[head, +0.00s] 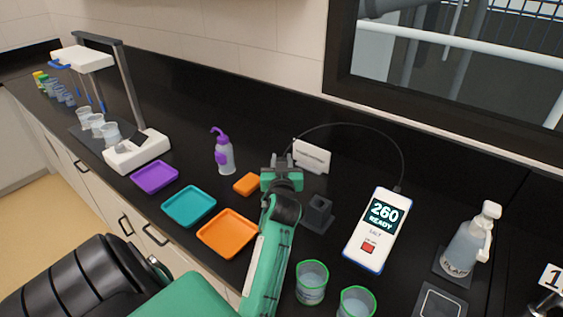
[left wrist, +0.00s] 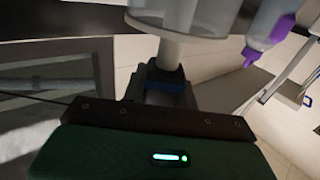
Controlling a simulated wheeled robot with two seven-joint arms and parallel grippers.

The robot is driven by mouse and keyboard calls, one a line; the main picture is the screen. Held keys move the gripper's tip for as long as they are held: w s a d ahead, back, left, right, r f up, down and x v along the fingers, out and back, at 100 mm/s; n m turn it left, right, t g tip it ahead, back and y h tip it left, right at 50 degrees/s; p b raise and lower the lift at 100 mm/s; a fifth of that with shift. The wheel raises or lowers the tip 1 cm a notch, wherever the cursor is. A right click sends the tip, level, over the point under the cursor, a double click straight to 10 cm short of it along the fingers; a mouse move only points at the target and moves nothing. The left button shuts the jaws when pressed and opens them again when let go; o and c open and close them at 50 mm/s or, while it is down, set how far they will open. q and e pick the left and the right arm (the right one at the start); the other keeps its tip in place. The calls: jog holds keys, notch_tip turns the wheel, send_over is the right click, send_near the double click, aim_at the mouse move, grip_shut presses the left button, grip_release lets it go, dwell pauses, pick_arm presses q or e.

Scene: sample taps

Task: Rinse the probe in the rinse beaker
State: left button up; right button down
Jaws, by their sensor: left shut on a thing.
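My left gripper (head: 283,180) is in the middle of the bench in the head view, shut on the probe, which the gripper mostly hides there. In the left wrist view the probe (left wrist: 168,52) shows as a pale stem with a blue-and-dark collar at the jaws. A clear round vessel (left wrist: 205,18) is at its far end; I cannot tell whether the stem is inside it or whether this is the rinse beaker. A thin cable arches from the meter (head: 376,230), which reads 260 READY, towards the gripper. My right gripper is out of view.
An empty dark holder (head: 317,214) stands right of my gripper, a white sign (head: 312,157) behind it. Two beakers (head: 312,284) are in front. A purple-topped wash bottle (head: 224,155) and coloured trays (head: 189,206) are left. A spray bottle (head: 468,242) stands right.

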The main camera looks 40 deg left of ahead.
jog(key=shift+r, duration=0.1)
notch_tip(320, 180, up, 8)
jog(key=p, duration=0.8)
dwell(0.6)
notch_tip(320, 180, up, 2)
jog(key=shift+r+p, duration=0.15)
jog(key=shift+p, duration=1.1)
